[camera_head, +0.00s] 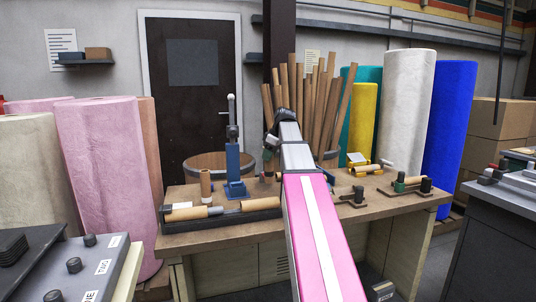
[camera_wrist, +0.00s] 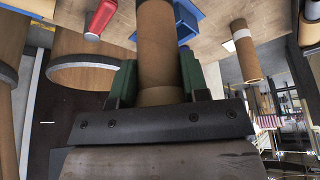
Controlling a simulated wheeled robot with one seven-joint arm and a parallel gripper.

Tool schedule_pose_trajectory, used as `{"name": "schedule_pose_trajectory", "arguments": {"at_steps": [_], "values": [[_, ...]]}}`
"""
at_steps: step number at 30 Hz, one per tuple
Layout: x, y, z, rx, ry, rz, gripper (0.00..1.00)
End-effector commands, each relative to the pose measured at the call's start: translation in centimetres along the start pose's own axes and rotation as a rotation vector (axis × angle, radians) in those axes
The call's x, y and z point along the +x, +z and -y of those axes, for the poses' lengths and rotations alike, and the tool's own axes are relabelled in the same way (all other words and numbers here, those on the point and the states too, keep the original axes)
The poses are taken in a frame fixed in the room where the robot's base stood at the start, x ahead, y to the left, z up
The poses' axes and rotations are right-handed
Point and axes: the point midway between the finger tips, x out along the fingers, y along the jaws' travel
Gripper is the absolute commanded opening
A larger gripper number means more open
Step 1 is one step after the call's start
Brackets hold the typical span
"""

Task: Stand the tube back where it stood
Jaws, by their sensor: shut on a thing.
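A brown cardboard tube (camera_wrist: 157,45) is between the green finger pads of my gripper (camera_wrist: 157,85) in the wrist view. The gripper is shut on it, and the tube reaches past the fingers toward the bench top. I cannot tell whether its far end touches the bench. In the head view my gripper (camera_head: 271,147) is small and partly hidden by my own arm, so the held tube is hard to make out there. A short brown tube (camera_head: 205,184) stands upright on the workbench (camera_head: 215,232), left of a blue upright device (camera_head: 235,180).
A wooden barrel (camera_wrist: 95,73) with long tubes stands behind the bench. A black cradle (camera_head: 235,215) with a lying roller is at the front left. Small tools (camera_head: 405,184) lie at the right. A red object (camera_wrist: 101,18) and another tube (camera_wrist: 245,50) are near the held tube.

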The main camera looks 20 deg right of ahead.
Motion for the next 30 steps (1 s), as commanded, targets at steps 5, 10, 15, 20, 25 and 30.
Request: {"name": "schedule_pose_trajectory", "arguments": {"at_steps": [5,10,15,20,25,30], "values": [[0.2,0.1,0.0,0.0,0.0,0.0,0.04],[1.1,0.4,0.1,0.0,0.0,0.0,0.04],[2.5,1.1,0.1,0.001,-0.002,0.001,0.04],[3.9,1.6,0.1,0.001,-0.001,0.001,0.04],[5.1,2.1,0.1,0.001,-0.001,0.001,0.04],[5.5,2.3,0.0,0.001,0.001,0.0,0.04]]}}
